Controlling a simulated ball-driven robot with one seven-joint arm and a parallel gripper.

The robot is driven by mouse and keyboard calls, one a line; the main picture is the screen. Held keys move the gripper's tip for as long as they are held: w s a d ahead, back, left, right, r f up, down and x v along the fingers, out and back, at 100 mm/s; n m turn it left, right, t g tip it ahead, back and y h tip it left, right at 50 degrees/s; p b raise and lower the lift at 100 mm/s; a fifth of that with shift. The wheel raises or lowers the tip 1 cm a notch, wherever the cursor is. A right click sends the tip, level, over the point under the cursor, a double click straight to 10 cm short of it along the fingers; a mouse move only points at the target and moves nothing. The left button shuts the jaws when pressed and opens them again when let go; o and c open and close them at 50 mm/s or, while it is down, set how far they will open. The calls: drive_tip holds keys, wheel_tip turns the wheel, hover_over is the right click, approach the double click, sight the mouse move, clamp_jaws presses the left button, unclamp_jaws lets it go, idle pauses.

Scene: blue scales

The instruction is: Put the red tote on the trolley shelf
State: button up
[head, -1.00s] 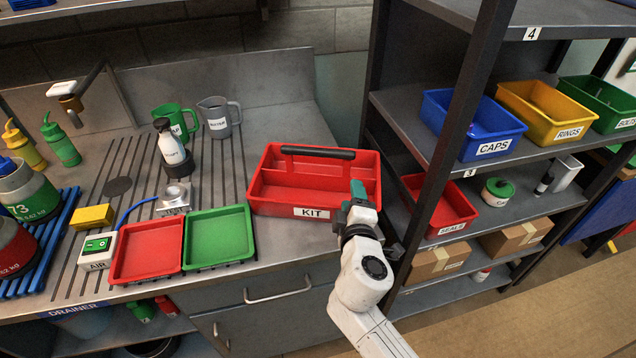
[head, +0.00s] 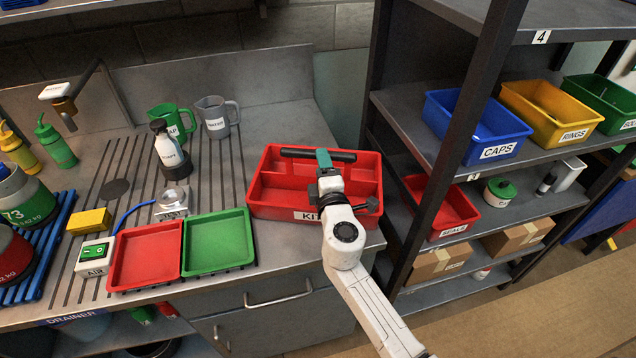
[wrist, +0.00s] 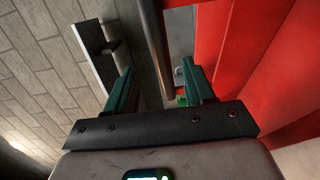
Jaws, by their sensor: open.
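The red tote (head: 270,205), labelled KIT, stands on the steel counter next to the shelving. It has a divider and a long black carry handle (head: 296,153) across its top. My gripper (head: 324,158) is over the tote at the handle, and its arm hides part of the tote's front and label. In the wrist view the green fingers (wrist: 158,92) are apart, with the handle bar (wrist: 152,40) showing in the gap between them. The tote's red wall (wrist: 250,60) fills the right side there. I cannot tell which surface is the trolley shelf.
Right of the tote, a dark rack post (head: 450,150) borders shelves with blue (head: 478,125), yellow (head: 548,112) and red (head: 440,210) bins. Left of the tote are a green tray (head: 218,240), a red tray (head: 146,255) and a spray bottle (head: 172,155).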

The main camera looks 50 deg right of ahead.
drive_tip(key=x, duration=0.5)
drive_tip(key=shift+a+f+p, duration=0.1)
drive_tip(key=shift+f+p, duration=0.05)
drive_tip(key=shift+p, duration=0.15)
clamp_jaws()
idle(0.4)
